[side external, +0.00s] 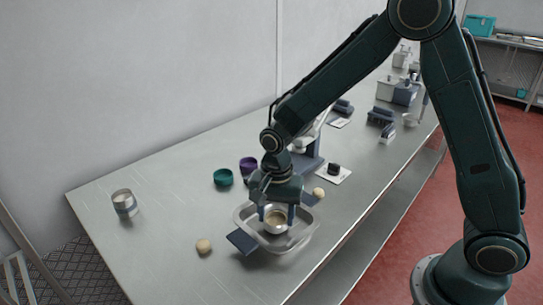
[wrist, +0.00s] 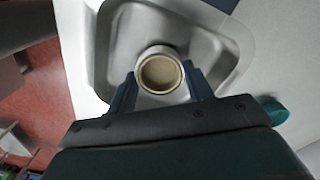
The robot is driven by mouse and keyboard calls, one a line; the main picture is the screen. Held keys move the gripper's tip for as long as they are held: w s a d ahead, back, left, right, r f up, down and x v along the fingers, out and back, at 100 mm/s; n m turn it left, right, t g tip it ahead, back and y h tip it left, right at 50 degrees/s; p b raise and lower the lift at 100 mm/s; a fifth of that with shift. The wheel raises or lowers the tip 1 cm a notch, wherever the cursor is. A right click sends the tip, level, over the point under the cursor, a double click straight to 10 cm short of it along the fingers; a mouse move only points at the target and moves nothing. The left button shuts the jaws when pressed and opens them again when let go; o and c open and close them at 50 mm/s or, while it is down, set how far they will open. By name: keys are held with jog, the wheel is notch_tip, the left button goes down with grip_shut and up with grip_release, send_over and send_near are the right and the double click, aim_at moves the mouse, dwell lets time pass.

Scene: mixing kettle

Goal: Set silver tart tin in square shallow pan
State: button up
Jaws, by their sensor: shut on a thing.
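The silver tart tin (side external: 276,222) is a small round cup, tan inside, and it also shows in the wrist view (wrist: 160,75). My gripper (side external: 277,215) is shut on the tin, with one dark blue finger on each side of it in the wrist view (wrist: 160,88). The square shallow pan (side external: 302,238) is silver with rounded corners and lies directly below my gripper. In the wrist view the pan (wrist: 90,50) surrounds the tin on the far side. I cannot tell whether the tin touches the pan floor.
A teal bowl (side external: 223,177) and a purple bowl (side external: 248,164) stand behind the pan. A can (side external: 124,203) stands at the far left. Dough-coloured balls lie at the front (side external: 204,246) and right (side external: 319,193). The table's left part is mostly free.

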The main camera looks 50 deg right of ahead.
jog(key=shift+f, duration=0.35)
dwell(0.4)
jog(key=o, duration=1.1)
jog(key=shift+c, duration=0.2)
jog(key=shift+o, duration=0.5)
jog(key=shift+r, duration=3.55)
